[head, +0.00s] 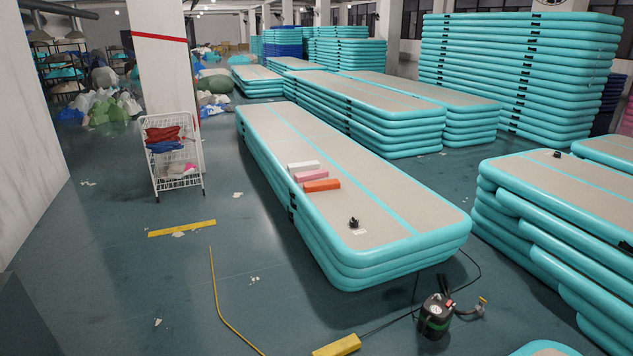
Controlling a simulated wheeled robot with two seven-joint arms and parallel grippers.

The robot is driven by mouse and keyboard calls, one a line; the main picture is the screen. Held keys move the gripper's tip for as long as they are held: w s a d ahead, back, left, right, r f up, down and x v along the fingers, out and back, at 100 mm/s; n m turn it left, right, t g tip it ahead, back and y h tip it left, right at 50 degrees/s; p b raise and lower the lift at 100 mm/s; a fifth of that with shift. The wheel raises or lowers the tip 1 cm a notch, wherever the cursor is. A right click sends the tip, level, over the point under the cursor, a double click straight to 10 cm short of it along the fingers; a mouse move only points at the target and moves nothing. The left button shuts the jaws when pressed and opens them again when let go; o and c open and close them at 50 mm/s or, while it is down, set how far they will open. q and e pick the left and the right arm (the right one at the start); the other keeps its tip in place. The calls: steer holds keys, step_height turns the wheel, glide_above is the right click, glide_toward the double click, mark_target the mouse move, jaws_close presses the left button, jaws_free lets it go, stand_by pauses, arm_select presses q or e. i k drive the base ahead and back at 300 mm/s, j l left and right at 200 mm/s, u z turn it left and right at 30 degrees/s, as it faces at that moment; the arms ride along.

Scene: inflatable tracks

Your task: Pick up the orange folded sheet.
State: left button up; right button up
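The orange folded sheet (321,185) lies flat on the grey top of the near stack of turquoise inflatable tracks (390,228), close to its left edge. It is a small oblong block. A pink folded sheet (311,175) and a white one (303,166) lie in a row just behind it. Neither of my grippers shows in the head view, so nothing is seen touching the orange sheet.
A black valve piece (354,222) sits on the track nearer me. A pump (435,315) with a hose stands on the floor at the front right. A white wire cart (173,155) stands left of the stack. Yellow strips (182,228) lie on the floor, with open floor between.

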mark_target(331, 184)
steer(key=i+j+u, duration=0.2)
steer(key=i, duration=0.35)
steer(key=i+l+u, duration=0.15)
steer(key=i, duration=1.75)
steer(key=i+j+z, duration=0.15)
steer(key=i, duration=0.4)
steer(key=i+j+z, duration=0.1)
steer(key=i, duration=0.45)
steer(key=i+j+z, duration=0.15)
steer(key=i, duration=0.4)
steer(key=i+j+z, duration=0.15)
steer(key=i+z, duration=0.2)
steer(key=z, duration=0.15)
steer(key=i+j+z, duration=0.3)
steer(key=z, duration=0.15)
steer(key=i+j+z, duration=0.25)
steer(key=j+z, duration=0.25)
steer(key=i+j+z, duration=0.15)
steer(key=j+z, duration=0.3)
steer(key=i+j+z, duration=0.2)
steer(key=j, duration=0.2)
steer(key=j+z, duration=0.2)
steer(key=j, duration=0.15)
